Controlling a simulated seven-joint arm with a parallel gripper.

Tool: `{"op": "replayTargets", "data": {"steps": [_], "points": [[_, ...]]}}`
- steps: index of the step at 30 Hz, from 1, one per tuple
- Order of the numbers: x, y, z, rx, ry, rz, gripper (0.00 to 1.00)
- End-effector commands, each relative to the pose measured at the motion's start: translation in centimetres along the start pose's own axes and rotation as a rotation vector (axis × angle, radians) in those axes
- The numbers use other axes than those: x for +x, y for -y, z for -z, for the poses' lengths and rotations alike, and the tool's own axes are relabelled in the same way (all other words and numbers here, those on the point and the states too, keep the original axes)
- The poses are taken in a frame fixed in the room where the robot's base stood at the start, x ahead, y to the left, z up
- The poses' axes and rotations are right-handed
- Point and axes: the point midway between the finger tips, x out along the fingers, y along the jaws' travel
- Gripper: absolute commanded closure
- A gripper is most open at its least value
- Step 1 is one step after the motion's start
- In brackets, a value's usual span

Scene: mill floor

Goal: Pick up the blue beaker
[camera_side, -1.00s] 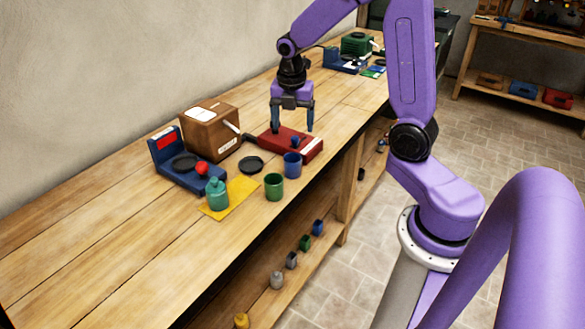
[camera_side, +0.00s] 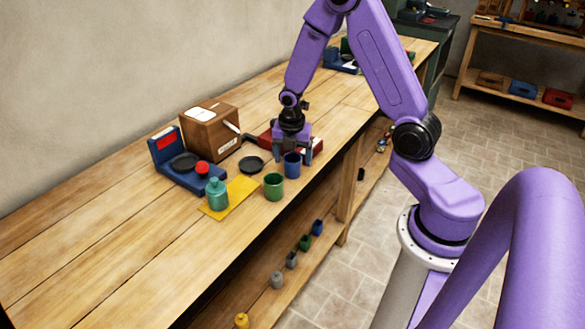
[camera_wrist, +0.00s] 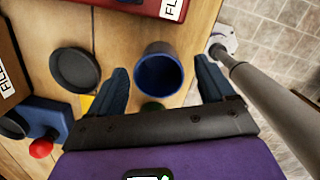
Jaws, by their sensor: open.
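The blue beaker (camera_side: 292,166) stands upright on the wooden bench near its front edge, and its open top faces the camera in the wrist view (camera_wrist: 160,72). My gripper (camera_side: 292,158) is open above and around the beaker's upper part. In the wrist view my gripper's fingers (camera_wrist: 163,80) are on either side of the beaker, with a gap on both sides. The beaker looks empty and nothing is held. In the side view my gripper partly covers the beaker's rim.
A green beaker (camera_side: 274,187) stands just left of the blue one. A black dish (camera_side: 251,164), a red box (camera_side: 314,146), a brown box (camera_side: 211,133), a blue scale (camera_side: 190,176) and a teal bottle (camera_side: 217,195) on a yellow sheet (camera_side: 240,191) are near. The bench's front edge is close.

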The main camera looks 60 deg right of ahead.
Motion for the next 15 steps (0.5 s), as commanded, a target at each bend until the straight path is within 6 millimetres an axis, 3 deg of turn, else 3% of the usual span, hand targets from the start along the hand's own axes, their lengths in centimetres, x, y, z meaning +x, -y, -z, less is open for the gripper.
{"op": "replayTargets", "data": {"steps": [7, 15], "points": [[2.8, -0.1, 0.1, 0.001, 0.001, 0.002, 0.18], [3.4, -0.1, 0.1, 0.002, 0.002, -0.001, 0.18]]}}
